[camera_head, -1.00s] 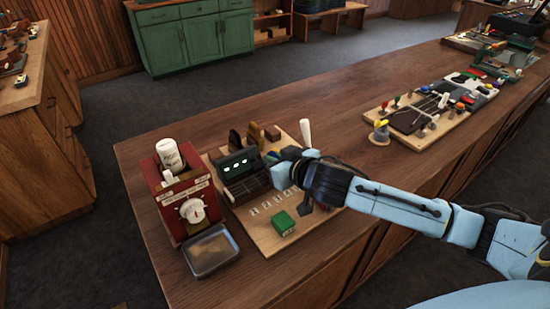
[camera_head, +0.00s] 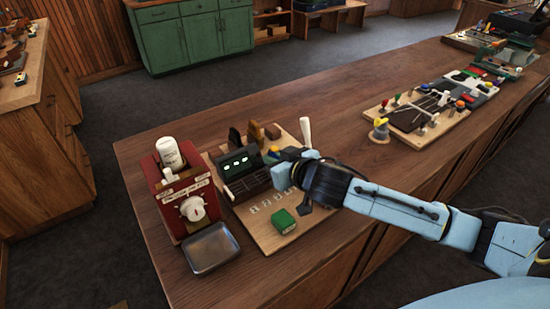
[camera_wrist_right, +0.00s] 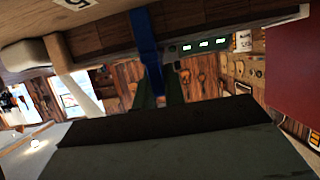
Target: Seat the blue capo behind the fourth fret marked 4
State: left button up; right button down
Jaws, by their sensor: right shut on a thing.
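My right gripper (camera_head: 281,174) reaches in from the right over the wooden work board (camera_head: 262,236), beside the dark fretted neck (camera_head: 250,186). In the right wrist view its dark fingers (camera_wrist_right: 158,92) are shut on the blue capo (camera_wrist_right: 145,40), a narrow blue strip. The capo's far end meets the edge of the neck in that view; whether it touches cannot be told. White number tiles (camera_head: 265,204) lie in a row along the board, too small to read in the head view. A tile reading 5 (camera_wrist_right: 73,3) shows in the wrist view. My left gripper is not in view.
A black box with green lights (camera_head: 238,163) stands behind the neck. A green block (camera_head: 284,222) sits at the board's front. A red dial machine (camera_head: 179,192) and a metal tray (camera_head: 211,248) stand left. The bench's middle (camera_head: 335,125) is clear.

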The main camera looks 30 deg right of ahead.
jog(key=shift+f, duration=0.2)
jog(key=c, duration=1.8)
grip_release()
jog(key=shift+o, duration=0.2)
jog(key=shift+s, duration=0.1)
jog(key=shift+p+v, duration=1.5)
jog(key=shift+v, duration=1.25)
jog(key=p+v, duration=0.2)
jog(key=v, duration=0.3)
jog(key=shift+s, duration=0.2)
